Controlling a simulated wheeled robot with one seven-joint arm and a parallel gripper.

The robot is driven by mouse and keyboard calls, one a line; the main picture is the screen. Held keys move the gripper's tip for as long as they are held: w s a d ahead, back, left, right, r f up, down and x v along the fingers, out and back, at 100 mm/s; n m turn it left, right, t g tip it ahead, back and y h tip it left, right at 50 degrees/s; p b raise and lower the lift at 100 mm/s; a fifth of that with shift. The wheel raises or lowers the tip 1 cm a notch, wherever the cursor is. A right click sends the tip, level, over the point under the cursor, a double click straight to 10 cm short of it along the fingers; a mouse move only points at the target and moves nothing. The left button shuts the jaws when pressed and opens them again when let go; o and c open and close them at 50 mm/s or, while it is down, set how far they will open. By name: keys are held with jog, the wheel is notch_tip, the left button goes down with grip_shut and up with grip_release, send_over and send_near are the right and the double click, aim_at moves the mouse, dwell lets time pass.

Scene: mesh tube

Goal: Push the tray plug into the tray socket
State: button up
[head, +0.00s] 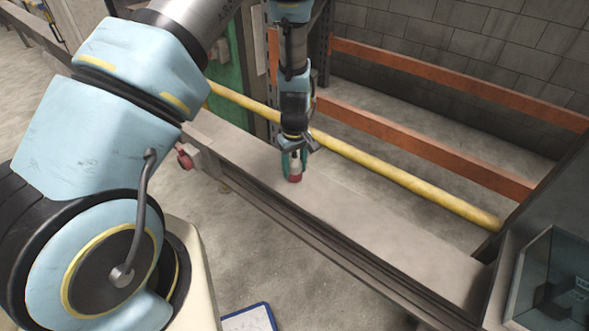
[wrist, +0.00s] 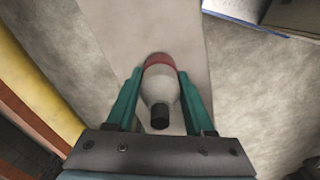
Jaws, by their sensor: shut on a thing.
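A pale, bottle-shaped piece with a red end and a dark tip, which looks like the tray plug (head: 295,169), is between the green fingers of my gripper (head: 294,160). In the wrist view the plug (wrist: 160,90) sits between both fingers of my gripper (wrist: 159,88), red end away from the palm. In the head view it is upright, red end down, at the grey beam top; I cannot tell whether it touches. A red fitting (head: 186,157) on the beam's left side may be the tray socket; I cannot tell for sure.
The long grey beam (head: 360,217) is bare to the right of my gripper. A yellow rail (head: 400,188) and orange rails (head: 440,152) run behind it. A blue-edged tray-like item (head: 248,320) lies in front. A dark glazed box (head: 555,285) stands at the right.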

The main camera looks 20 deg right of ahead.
aim_at(294, 153)
notch_tip(294, 153, up, 9)
jog(key=shift+r+b, duration=0.2)
jog(key=shift+b, duration=0.9)
jog(key=w+a+f, duration=0.2)
jog(key=a, duration=0.9)
jog(key=w+a+f+m, duration=0.1)
jog(key=w+a+f, duration=0.1)
jog(key=a, duration=0.9)
jog(key=w+a+f, duration=0.2)
jog(key=a+f, duration=0.1)
jog(key=a, duration=0.8)
jog(key=shift+w+a+f, duration=0.2)
jog(key=shift+w+a, duration=0.05)
jog(key=shift+a, duration=0.1)
